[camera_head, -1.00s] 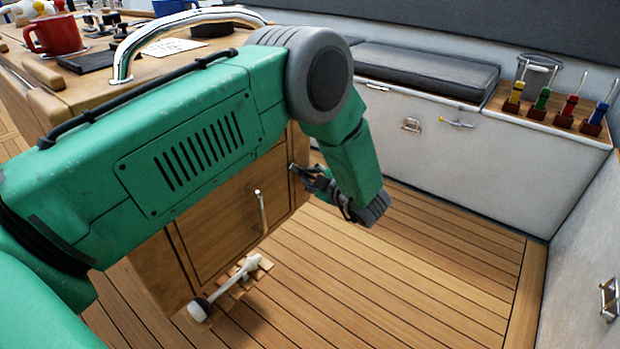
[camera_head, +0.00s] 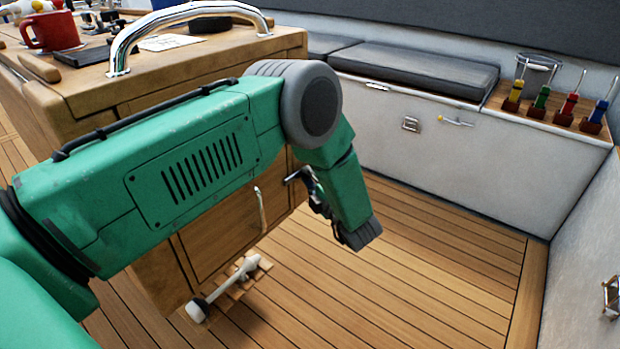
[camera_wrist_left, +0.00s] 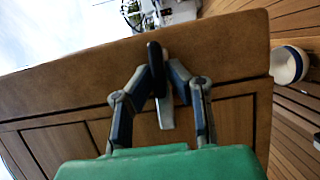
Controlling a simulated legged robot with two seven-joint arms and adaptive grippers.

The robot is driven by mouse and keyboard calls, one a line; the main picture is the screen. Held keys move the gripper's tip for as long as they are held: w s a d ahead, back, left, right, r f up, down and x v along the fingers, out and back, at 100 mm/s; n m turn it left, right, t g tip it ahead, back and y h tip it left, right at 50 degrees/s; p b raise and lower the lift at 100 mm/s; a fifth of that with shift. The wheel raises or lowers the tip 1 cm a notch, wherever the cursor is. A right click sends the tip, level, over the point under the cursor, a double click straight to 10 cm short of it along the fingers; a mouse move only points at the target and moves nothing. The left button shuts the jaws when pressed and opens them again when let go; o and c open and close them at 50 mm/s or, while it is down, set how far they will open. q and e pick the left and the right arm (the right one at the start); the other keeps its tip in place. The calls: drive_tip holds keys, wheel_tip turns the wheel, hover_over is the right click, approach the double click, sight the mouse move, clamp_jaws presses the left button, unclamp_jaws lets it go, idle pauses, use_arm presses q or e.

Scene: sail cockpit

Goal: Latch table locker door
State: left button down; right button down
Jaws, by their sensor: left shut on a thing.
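The wooden table locker door (camera_head: 213,235) is on the table's side, partly behind my left arm, and looks about flush with its frame. A slim pale handle (camera_head: 261,207) stands out from it. My left gripper (camera_head: 300,180) is at the table's side, near the door's upper right, mostly seen edge-on. In the left wrist view, my left gripper (camera_wrist_left: 160,82) is shut on a dark latch lever (camera_wrist_left: 155,58), with a grey metal piece (camera_wrist_left: 164,112) beside it between the fingers. The latch's exact contact with the door is hidden. My right gripper is not in view.
The tabletop carries a chrome rail (camera_head: 190,18) and a red mug (camera_head: 50,32). A white rod-like object (camera_head: 228,284) lies at the table's foot. White lockers with a cushion (camera_head: 415,74) line the back. The plank floor (camera_head: 430,280) on the right is clear.

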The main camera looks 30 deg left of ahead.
use_arm(q)
drive_tip(key=shift+s+a+f, duration=0.1)
drive_tip(key=shift+a, duration=0.15)
idle(0.3)
drive_tip(key=c, duration=1.6)
unclamp_jaws()
drive_tip(key=shift+s+d+f, duration=0.1)
drive_tip(key=shift+s+d, duration=0.05)
drive_tip(key=shift+d, duration=0.25)
drive_tip(key=v, duration=1.1)
drive_tip(key=shift+f, duration=0.15)
